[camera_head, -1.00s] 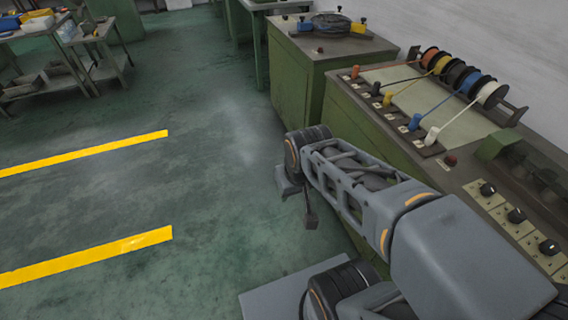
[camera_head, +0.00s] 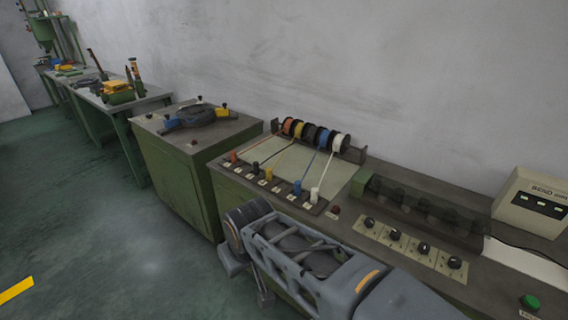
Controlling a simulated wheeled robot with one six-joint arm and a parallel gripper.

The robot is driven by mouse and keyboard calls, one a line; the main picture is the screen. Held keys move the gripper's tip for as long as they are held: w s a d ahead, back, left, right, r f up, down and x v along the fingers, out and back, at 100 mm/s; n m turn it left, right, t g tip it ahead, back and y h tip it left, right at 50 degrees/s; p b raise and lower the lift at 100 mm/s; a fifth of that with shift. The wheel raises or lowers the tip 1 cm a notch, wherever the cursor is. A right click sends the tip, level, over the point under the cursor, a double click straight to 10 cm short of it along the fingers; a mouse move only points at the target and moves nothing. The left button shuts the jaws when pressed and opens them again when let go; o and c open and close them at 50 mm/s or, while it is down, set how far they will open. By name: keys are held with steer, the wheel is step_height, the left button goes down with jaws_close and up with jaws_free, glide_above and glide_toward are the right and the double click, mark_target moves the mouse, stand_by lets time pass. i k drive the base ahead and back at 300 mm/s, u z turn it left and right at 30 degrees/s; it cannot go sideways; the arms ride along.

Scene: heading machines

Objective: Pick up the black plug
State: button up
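The black plug (camera_head: 255,168) stands on the front strip of the green machine's top, between the orange plug (camera_head: 233,157) and the yellow plug (camera_head: 268,174). The blue plug (camera_head: 297,187) and the white plug (camera_head: 314,195) stand farther right in the same row. Cords run from the plugs to the spools behind. My gripper (camera_head: 248,282) hangs at the end of my folded grey arm, low in front of the machine and apart from the plugs. It is small and partly hidden by my arm, so its opening is unclear.
Coloured spools (camera_head: 315,136) sit on a rack behind the plugs. Black knobs (camera_head: 395,234) and a beige box (camera_head: 533,201) are to the right.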

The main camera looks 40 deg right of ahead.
mark_target(257, 165)
steer(key=z, duration=0.75)
steer(key=k, duration=0.45)
steer(key=u, duration=1.05)
steer(key=i, duration=2.05)
steer(key=z, duration=0.35)
